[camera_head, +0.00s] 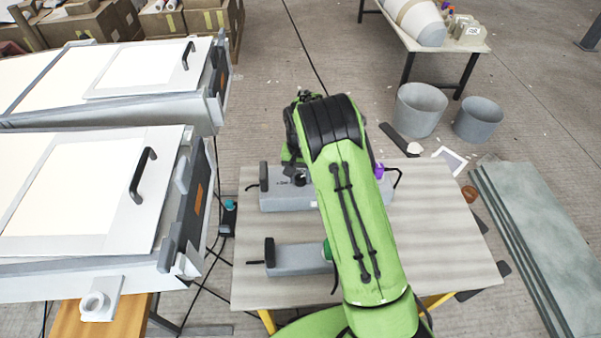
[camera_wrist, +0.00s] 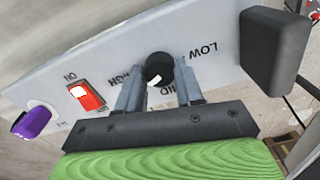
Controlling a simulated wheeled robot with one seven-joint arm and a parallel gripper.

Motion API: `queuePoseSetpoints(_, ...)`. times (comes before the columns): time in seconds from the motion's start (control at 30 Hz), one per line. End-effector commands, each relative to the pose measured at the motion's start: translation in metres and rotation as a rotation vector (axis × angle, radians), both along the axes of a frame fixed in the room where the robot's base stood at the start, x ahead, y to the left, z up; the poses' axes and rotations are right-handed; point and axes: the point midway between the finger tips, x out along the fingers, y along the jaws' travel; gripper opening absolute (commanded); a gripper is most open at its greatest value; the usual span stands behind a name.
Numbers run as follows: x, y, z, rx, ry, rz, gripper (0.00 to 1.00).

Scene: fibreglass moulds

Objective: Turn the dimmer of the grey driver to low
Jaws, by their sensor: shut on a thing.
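The grey driver (camera_head: 285,202) is a long box at the back of the table, partly hidden by my arm in the head view. In the wrist view, its panel (camera_wrist: 225,35) carries a round black dimmer knob (camera_wrist: 158,64) among upside-down HIGH, MID and LOW labels. A white mark on the knob faces the lower side, around HIGH and MID; its exact setting is hard to tell. My gripper (camera_wrist: 160,82) is shut on the dimmer knob, one finger on each side. A red switch (camera_wrist: 86,95) marked ON and a purple connector (camera_wrist: 33,122) sit left of the knob.
A second, shorter grey box (camera_head: 298,260) with a green part lies nearer on the wooden table (camera_head: 450,255). White moulds (camera_head: 75,200) stand left; grey buckets (camera_head: 420,110) stand behind.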

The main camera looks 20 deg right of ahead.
Motion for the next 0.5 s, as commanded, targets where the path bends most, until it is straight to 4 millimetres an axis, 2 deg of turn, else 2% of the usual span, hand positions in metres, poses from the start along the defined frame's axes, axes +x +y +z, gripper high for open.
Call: queuePoseSetpoints(0.5, 0.0004, 0.0003, 0.0009, 0.001, -0.001, 0.489, 0.06)
